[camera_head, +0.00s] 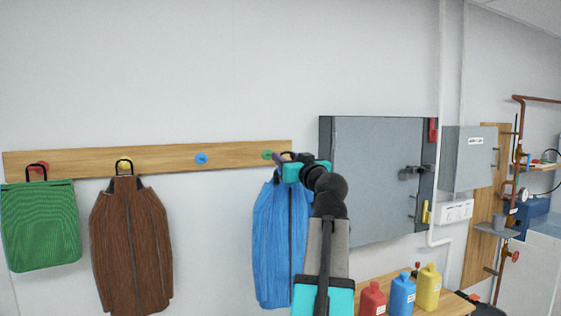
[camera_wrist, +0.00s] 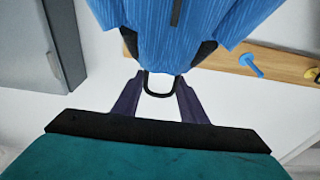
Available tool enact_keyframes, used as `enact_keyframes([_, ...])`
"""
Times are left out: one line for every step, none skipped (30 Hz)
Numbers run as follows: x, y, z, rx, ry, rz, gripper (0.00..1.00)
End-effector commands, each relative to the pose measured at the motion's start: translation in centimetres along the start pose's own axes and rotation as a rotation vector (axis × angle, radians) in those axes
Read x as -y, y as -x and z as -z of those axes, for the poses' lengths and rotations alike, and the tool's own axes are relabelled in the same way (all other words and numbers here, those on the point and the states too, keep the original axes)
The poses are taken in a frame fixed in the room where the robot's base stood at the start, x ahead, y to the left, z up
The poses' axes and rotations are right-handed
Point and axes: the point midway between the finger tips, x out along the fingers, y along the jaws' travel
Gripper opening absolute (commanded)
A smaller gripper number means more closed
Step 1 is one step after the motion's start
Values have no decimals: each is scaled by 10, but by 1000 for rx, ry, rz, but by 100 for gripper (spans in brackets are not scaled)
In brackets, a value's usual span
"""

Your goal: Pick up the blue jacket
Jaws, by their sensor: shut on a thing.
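The blue jacket (camera_head: 278,245) hangs upright in front of the wall, near the right end of the wooden rail. In the wrist view the jacket (camera_wrist: 165,30) fills the top middle, with its black hanging loop (camera_wrist: 146,84) pointing toward me. My gripper (camera_head: 285,160) is at this loop, its dark fingers (camera_wrist: 158,90) on either side, shut on it. In the head view the green peg (camera_head: 267,154) shows just left of the gripper, and the loop appears to its right. My arm hides part of the jacket's right side.
The rail (camera_head: 225,157) also has a bare blue peg (camera_head: 201,158), a brown jacket (camera_head: 130,245) and a green bag (camera_head: 40,228). A grey cabinet (camera_head: 375,180) is right of my gripper. Red, blue and yellow bottles (camera_head: 402,294) stand on a wooden table below.

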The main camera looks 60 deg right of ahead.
Motion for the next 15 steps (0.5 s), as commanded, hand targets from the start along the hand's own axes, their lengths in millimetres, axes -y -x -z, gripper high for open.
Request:
enact_keyframes([0,12,1,-5,1,-3,0])
enact_keyframes([0,17,2,-5,2,-4,0])
enact_keyframes([0,23,3,-4,2,-3,0])
enact_keyframes([0,27,3,-4,2,-2,0])
enact_keyframes([0,30,4,-4,2,-3,0])
enact_keyframes([0,35,5,-4,2,-3,0])
enact_keyframes([0,38,6,-5,2,-3,0])
enact_keyframes([0,40,7,-4,1,-3,0])
enact_keyframes([0,43,7,-4,1,-2,0])
enact_keyframes([0,45,8,-4,1,-2,0])
enact_keyframes([0,46,8,-3,0,-1,0])
enact_keyframes([0,48,8,-3,0,-1,0])
enact_keyframes([0,49,8,-3,0,-1,0])
enact_keyframes([0,50,9,-3,0,-1,0])
enact_keyframes([0,50,9,-3,-1,-1,0])
